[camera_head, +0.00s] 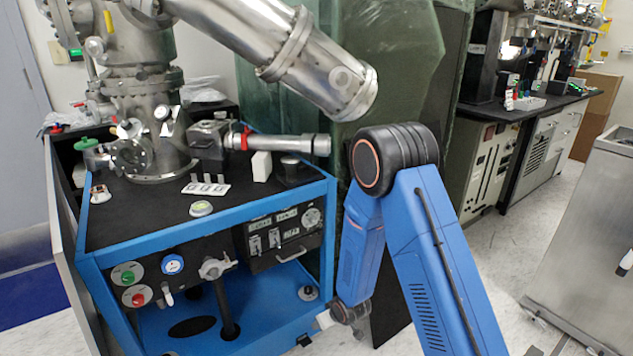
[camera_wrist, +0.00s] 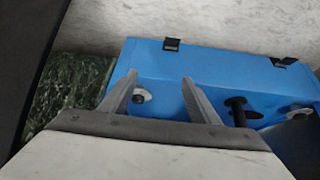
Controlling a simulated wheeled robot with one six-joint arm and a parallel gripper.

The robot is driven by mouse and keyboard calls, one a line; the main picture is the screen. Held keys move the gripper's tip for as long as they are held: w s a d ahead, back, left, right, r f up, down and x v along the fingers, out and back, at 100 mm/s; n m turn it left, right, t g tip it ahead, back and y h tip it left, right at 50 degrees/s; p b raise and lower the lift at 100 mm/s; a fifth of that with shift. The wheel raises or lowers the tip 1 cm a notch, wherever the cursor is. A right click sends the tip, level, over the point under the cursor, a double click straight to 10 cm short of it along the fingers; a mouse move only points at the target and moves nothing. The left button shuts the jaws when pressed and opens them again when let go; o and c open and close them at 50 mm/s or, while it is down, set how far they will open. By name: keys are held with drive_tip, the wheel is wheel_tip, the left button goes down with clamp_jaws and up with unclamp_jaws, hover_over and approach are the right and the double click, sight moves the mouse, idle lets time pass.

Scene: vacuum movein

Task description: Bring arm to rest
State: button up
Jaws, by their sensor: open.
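My blue arm (camera_head: 432,250) is bent at a black elbow joint in the head view, with its forearm pointing down. My gripper (camera_wrist: 160,77) is open in the wrist view, its two grey fingers spread with nothing between them. In the head view only the grey wrist end shows, low at the right front corner of the blue cart (camera_head: 329,215). The cart's blue lower part (camera_wrist: 205,70) lies beyond the fingers in the wrist view. I cannot tell how far the fingertips are from it.
A steel vacuum chamber (camera_head: 145,110) stands on the cart, with a large steel tube (camera_head: 300,60) reaching toward my elbow. The cart front has a control panel (camera_head: 280,238). A dark bench (camera_head: 525,105) and a metal cabinet (camera_head: 590,240) stand at right, with open floor between.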

drive_tip(key=s+d+r+m+h, duration=0.15)
drive_tip(key=d+r, duration=0.35)
drive_tip(key=r, duration=0.5)
drive_tip(key=s+d+r+m, duration=0.1)
drive_tip(key=s+d+r, duration=0.2)
drive_tip(key=d+r, duration=0.5)
drive_tip(key=s+d+r+m+h, duration=0.1)
drive_tip(key=s+d+r, duration=0.2)
drive_tip(key=r, duration=1)
drive_tip(key=s+d+r+m, duration=0.1)
drive_tip(key=s+d+r, duration=0.2)
drive_tip(key=s, duration=0.6)
drive_tip(key=s+d+r+m, duration=0.1)
drive_tip(key=s+d+r, duration=0.2)
drive_tip(key=s+r, duration=0.3)
drive_tip(key=s+d+r+m, duration=0.1)
drive_tip(key=s+d+r, duration=0.2)
drive_tip(key=s, duration=0.8)
drive_tip(key=shift+s+d+r+g, duration=0.3)
drive_tip(key=shift+d+r, duration=0.05)
drive_tip(key=shift+r, duration=0.4)
drive_tip(key=shift+h, duration=0.25)
